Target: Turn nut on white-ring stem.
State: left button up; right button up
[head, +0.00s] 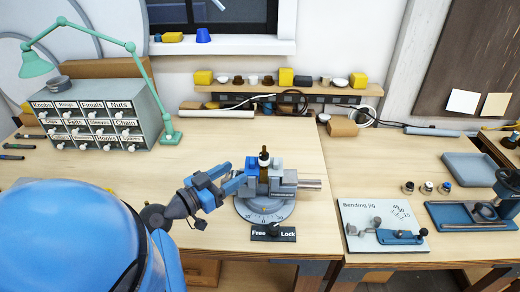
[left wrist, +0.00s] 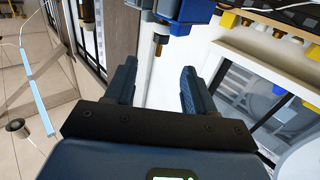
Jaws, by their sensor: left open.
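A grey-and-blue vise (head: 283,180) stands on a round dial base (head: 262,208) at the front of the table. An upright brown stem (head: 264,168) with a dark top and a pale ring (head: 264,155) rises at the vise. A nut is too small to make out in the head view. My left gripper (head: 238,181) is close to the vise's left side. In the left wrist view the left gripper (left wrist: 158,78) is open, with nothing between its fingers. A brass-coloured tip (left wrist: 158,46) shows beyond the fingers, apart from them, under a blue vise part (left wrist: 168,17). My right gripper is not in view.
A Free/Lock plate (head: 273,233) lies before the dial. A drawer cabinet (head: 100,118) and green lamp (head: 168,110) stand at the left. A bending jig (head: 385,232) and blue tray (head: 460,216) are at the right. The table left of the vise is mostly clear.

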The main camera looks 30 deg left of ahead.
aim_at(261, 157)
pick_arm(q)
jog(key=p+x, duration=0.3)
jog(key=x, duration=0.6)
jog(key=shift+r, duration=0.1)
jog(key=shift+p+x, duration=0.35)
jog(key=shift+x, duration=0.5)
